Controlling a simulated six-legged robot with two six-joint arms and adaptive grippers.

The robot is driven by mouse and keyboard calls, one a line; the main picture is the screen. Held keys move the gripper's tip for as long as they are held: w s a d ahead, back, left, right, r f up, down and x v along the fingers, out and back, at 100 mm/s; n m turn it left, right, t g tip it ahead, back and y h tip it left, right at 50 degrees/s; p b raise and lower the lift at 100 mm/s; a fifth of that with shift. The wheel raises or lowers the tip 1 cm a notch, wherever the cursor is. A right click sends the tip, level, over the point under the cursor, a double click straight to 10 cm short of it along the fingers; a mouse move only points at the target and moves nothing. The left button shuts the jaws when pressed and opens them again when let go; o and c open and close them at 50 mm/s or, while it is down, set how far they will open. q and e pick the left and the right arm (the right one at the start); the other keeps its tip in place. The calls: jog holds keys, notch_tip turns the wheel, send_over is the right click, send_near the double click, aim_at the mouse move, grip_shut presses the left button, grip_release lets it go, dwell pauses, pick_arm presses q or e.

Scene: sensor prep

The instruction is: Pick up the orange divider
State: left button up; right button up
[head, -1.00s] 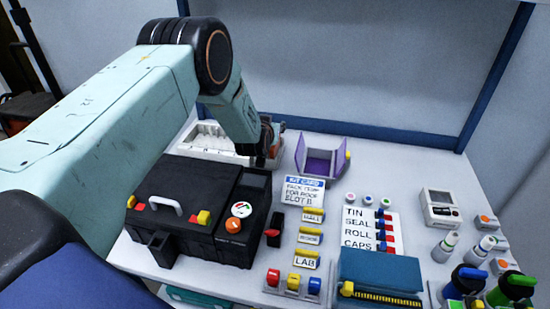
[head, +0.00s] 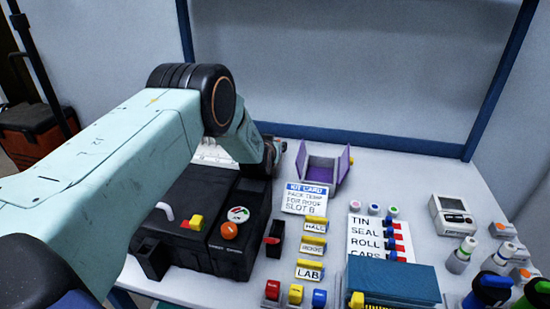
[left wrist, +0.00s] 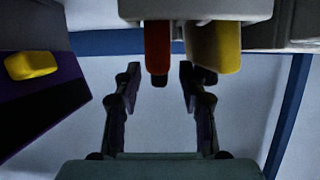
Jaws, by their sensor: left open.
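An orange-red upright piece (left wrist: 157,45), which looks like the orange divider, shows in the left wrist view under a pale tray edge (left wrist: 190,9). Its lower end is dark. My left gripper (left wrist: 159,74) is open, with one finger on each side of this piece and a gap to both; I see no contact. A pale piece with a yellow face (left wrist: 228,47) stands just to the right. In the head view my left gripper (head: 270,157) is by the white tray (head: 212,152), and my arm hides most of the tray and the divider. My right gripper is not in view.
A purple holder (head: 322,170) stands close right of my left gripper. A black case (head: 185,225) sits in front of the tray. A kit card (head: 306,198), labelled blocks and a teal box (head: 390,280) fill the front. Bare table lies at the back right.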

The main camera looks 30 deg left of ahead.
pick_arm(q)
jog(key=b+x, duration=0.2)
jog(key=x, duration=0.1)
jog(key=shift+w+f, duration=0.2)
jog(key=shift+f, duration=0.05)
jog(key=shift+w+a+b, duration=0.2)
jog(key=shift+w+b, duration=0.15)
jog(key=shift+w, duration=0.15)
jog(key=shift+c, duration=0.4)
grip_shut()
